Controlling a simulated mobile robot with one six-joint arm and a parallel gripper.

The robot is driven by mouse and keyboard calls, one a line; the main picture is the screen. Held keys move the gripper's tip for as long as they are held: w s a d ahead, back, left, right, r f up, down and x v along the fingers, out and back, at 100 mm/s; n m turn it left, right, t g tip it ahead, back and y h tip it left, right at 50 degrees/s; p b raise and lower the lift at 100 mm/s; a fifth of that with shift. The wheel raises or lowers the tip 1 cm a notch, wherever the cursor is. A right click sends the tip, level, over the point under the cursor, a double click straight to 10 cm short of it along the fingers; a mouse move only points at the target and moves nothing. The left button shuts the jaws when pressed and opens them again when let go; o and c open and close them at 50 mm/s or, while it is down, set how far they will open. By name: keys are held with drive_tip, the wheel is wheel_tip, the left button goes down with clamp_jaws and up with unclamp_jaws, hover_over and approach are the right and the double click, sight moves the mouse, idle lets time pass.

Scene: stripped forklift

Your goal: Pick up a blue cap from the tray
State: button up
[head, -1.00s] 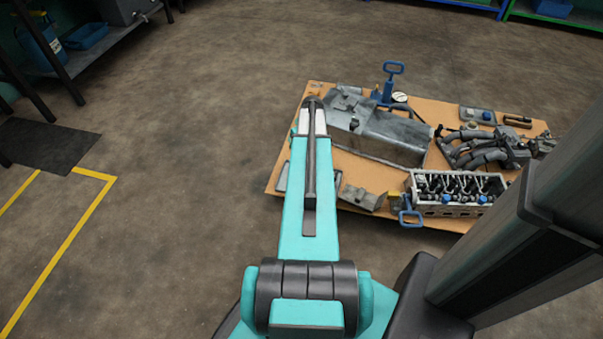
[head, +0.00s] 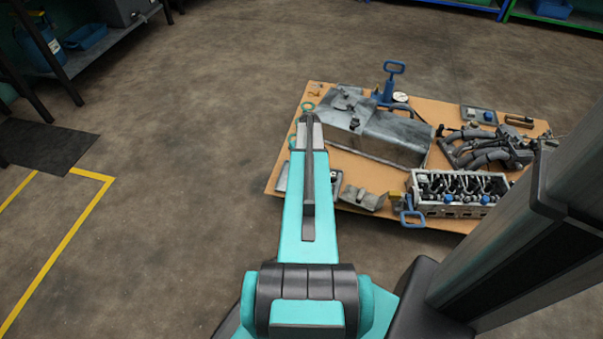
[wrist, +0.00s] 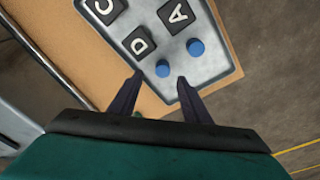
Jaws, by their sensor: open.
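In the wrist view a grey metal tray (wrist: 218,72) lies on the tan board. Two blue caps stand in it: one cap (wrist: 162,69) shows just ahead of the gap between my fingertips, and the other cap (wrist: 195,47) is up and to the right, beyond the right finger. My gripper (wrist: 160,79) is open and empty, with its two dark fingers apart. I cannot tell how high the fingertips are above the tray. In the head view my arm hides the gripper and part of a grey tray (head: 282,178) at the board's left edge.
In the head view, a grey tank (head: 385,135) and an engine head (head: 455,192) occupy the board. Open floor lies left.

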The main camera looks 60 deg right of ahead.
idle(0.3)
drive_tip(key=shift+w+a+f+b, duration=0.15)
drive_tip(key=shift+f+b, duration=0.45)
drive_tip(key=shift+f, duration=0.7)
drive_tip(key=shift+w+d+f+b, duration=0.1)
drive_tip(key=shift+w+f+b, duration=0.3)
drive_tip(key=shift+f, duration=0.9)
drive_tip(key=shift+s, duration=0.15)
clamp_jaws()
drive_tip(key=shift+r, duration=0.1)
wheel_tip(320, 180, up, 10)
drive_tip(key=p, duration=0.3)
